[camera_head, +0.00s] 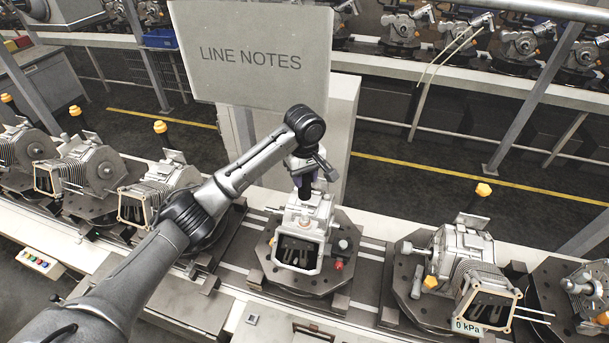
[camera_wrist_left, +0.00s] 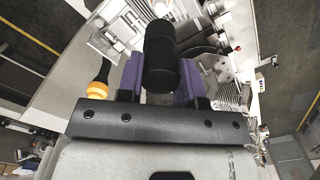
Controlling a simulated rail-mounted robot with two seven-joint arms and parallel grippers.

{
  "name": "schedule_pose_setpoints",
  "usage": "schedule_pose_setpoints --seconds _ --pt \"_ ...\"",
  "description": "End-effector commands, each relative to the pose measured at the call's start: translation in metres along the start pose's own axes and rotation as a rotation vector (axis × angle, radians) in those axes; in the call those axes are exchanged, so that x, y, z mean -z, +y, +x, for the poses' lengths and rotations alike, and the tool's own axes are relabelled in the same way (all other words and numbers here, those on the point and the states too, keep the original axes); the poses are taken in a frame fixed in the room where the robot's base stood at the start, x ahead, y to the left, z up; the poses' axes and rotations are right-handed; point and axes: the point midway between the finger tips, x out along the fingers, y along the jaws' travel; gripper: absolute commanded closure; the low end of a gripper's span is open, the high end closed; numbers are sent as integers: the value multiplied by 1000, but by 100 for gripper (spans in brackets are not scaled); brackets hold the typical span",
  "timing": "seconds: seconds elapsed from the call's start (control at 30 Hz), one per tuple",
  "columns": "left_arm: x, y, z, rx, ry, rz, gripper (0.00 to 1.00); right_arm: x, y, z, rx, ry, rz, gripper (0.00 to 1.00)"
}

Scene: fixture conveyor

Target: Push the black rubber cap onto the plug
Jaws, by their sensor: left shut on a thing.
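The black rubber cap (camera_wrist_left: 160,55) is a dark cylinder between the two purple finger pads of my left gripper (camera_wrist_left: 160,80) in the left wrist view. The gripper is shut on it. In the head view, my left gripper (camera_head: 304,172) points down over the middle engine unit (camera_head: 298,252), and the dark cap (camera_head: 305,188) shows below the fingers, close above the unit's top. I cannot tell whether the cap touches the unit. The plug cannot be made out; the cap and gripper may cover it. My right gripper is not in view.
The middle unit sits on a dark round fixture (camera_head: 311,285) on the conveyor. Other engine units stand to the left (camera_head: 95,165) and right (camera_head: 462,270). A "LINE NOTES" board (camera_head: 250,55) stands behind my arm. An orange-topped post (camera_wrist_left: 97,80) is close beside my left gripper.

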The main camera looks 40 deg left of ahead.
Motion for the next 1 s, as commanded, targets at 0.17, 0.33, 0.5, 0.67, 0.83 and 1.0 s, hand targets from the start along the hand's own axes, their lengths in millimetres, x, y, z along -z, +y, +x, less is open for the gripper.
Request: schedule_pose_setpoints --seconds 0.17,0.33,0.5,0.67,0.83,1.0 --pt "0 0 16 2 -1 0 100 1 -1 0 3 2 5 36" --pt "0 0 31 2 -1 1 100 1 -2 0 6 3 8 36" --pt "0 0 46 1 -1 0 100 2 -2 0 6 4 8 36" --pt "0 0 57 2 -1 0 100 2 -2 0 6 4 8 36" --pt "0 0 64 0 0 1 100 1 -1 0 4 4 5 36" --pt "0 0 68 0 0 1 100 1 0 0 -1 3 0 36"
